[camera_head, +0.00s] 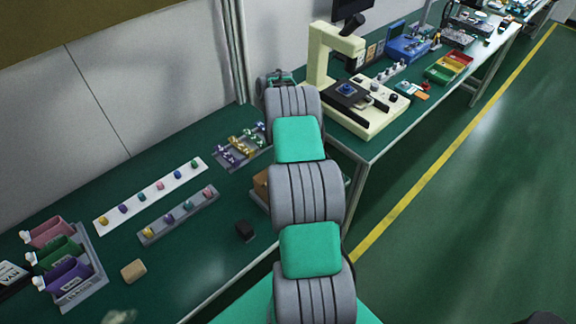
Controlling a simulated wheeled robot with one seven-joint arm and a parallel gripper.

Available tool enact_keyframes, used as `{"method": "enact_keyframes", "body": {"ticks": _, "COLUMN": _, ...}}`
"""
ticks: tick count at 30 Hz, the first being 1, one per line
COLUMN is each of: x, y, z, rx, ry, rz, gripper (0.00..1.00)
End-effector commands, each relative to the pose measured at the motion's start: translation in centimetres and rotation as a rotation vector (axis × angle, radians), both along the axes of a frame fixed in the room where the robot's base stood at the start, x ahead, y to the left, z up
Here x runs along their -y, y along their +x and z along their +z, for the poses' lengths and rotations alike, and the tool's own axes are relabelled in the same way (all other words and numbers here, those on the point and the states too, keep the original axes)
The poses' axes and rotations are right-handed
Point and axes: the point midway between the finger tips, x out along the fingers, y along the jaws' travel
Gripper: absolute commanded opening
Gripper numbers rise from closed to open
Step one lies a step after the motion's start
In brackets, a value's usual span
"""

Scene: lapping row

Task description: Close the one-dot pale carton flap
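I cannot make out a pale carton with one dot or its flap. A tan-brown box-like thing (262,184) shows at the left edge of my arm, on the green bench, with a grey edge below it. My arm hides most of it, so I cannot tell whether it is the carton or how any flap stands. My arm rises through the middle of the picture, over the bench's right end. My gripper is not clearly visible; the arm's far end shows only a dark, unclear shape.
On the bench stand a white strip (150,198) and a grey strip (180,216) with coloured knobs, a grey tray (87,277) with coloured bins, a tan block (133,271) and a black block (245,231). A cream microscope-like machine (322,58) stands beyond. The right floor is clear.

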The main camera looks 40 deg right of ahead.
Motion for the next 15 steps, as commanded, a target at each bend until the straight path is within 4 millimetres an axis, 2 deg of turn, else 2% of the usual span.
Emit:
{"method": "enact_keyframes", "body": {"ticks": 12, "x": -0.01, "y": -0.01, "z": -0.07, "rx": -0.006, "ry": 0.0, "rz": 0.0, "gripper": 0.0}}
{"method": "enact_keyframes", "body": {"ticks": 15, "x": -0.01, "y": 0.0, "z": -0.06, "rx": -0.005, "ry": 0.001, "rz": 0.001, "gripper": 0.1}}
